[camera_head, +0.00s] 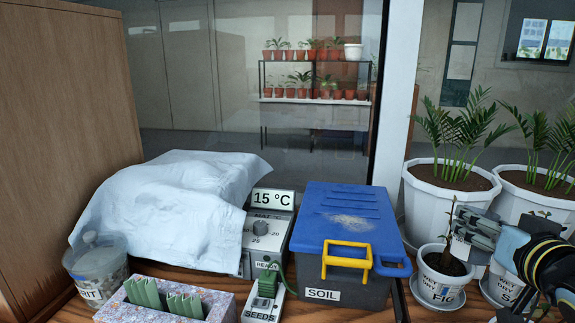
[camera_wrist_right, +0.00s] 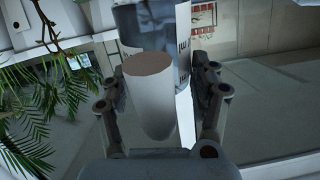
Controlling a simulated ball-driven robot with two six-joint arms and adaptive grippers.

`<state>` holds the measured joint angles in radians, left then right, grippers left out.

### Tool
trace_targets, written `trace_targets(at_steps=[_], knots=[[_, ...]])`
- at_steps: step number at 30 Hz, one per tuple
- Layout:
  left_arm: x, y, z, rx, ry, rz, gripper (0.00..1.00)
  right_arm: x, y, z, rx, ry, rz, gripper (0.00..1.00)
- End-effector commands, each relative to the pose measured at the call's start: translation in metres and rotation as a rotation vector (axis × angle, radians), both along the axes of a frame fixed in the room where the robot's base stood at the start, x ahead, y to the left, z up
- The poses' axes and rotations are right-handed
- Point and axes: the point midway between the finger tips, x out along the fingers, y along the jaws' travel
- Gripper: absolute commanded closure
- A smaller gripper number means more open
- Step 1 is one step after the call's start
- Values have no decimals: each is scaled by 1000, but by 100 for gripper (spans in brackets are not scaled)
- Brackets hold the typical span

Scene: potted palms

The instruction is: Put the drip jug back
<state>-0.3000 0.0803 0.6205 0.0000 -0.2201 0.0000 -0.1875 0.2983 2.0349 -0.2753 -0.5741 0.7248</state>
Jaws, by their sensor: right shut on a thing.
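My right gripper (camera_head: 474,229) is at the right in the head view, above and beside the small white pot labelled FIG (camera_head: 442,272). In the right wrist view its two fingers (camera_wrist_right: 160,95) are closed in on either side of a pale, rounded, handle-like piece. Behind that piece is a grey-blue body with a white strip and dark marks, which looks like the drip jug (camera_wrist_right: 150,28). In the head view the gripper and arm hide most of what is held. My left gripper is in neither view.
Large white palm pots (camera_head: 421,206) stand behind the gripper. A blue-lidded soil box (camera_head: 345,212), a 15 °C control unit (camera_head: 262,236), a seed device (camera_head: 264,298), a cloth-covered mound (camera_head: 170,195), a grit jar (camera_head: 98,270) and a speckled tray (camera_head: 224,303) fill the left and middle.

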Motion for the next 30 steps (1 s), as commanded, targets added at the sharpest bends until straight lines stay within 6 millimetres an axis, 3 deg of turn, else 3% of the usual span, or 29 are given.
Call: trace_targets(at_steps=[1,6,12,15,26,30], knots=[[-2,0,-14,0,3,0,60,-4,9,5,-6,-6,62,89],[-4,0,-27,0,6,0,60,-27,64,39,-4,-4,318,89],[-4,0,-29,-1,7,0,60,-59,120,71,-2,-4,571,89],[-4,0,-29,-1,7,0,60,-68,136,79,-2,-3,643,89],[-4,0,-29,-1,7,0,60,-71,139,76,12,-26,659,89],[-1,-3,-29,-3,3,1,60,-64,128,74,16,-44,593,89]])
